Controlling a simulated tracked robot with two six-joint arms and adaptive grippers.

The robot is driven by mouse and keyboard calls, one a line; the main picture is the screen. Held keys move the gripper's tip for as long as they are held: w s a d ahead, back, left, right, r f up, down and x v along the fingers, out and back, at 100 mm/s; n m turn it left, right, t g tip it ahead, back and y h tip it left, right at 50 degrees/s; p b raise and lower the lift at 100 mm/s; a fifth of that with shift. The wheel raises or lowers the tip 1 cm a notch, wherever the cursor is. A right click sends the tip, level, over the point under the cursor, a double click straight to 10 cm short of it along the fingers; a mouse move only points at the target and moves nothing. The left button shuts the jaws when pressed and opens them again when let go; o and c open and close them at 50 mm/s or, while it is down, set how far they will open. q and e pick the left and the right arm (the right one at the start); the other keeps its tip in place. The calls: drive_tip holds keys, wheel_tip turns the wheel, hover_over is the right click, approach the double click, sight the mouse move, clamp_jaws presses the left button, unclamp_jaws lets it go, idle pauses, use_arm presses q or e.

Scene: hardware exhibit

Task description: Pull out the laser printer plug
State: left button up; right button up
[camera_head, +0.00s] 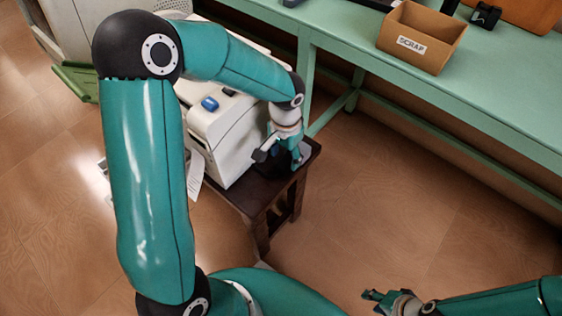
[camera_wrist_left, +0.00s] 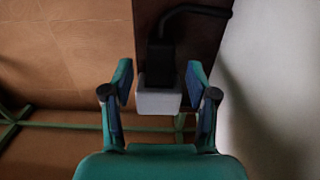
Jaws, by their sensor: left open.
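The white laser printer (camera_head: 212,125) stands on a small dark wooden table (camera_head: 257,203). In the left wrist view a black plug (camera_wrist_left: 160,62) with a thick black cable (camera_wrist_left: 197,10) meets a light grey block (camera_wrist_left: 159,99). My left gripper (camera_head: 286,160) is beside the printer's right side, above the table. Its open fingers, also in the left wrist view (camera_wrist_left: 159,75), are on either side of the plug and block, with gaps visible. In the head view the gripper largely hides the plug. My right gripper (camera_head: 374,300) is open and empty, low at the lower right.
A green workbench (camera_head: 470,88) runs along the back right, with a cardboard box labelled SCRAP (camera_head: 420,38) on it. A large pale machine (camera_head: 75,30) with a green tray (camera_head: 78,80) stands at the upper left. Wooden floor at the right is clear.

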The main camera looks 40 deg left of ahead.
sight(285, 162)
use_arm(q)
drive_tip(key=shift+f+b, duration=0.3)
drive_tip(key=shift+f, duration=1.45)
clamp_jaws()
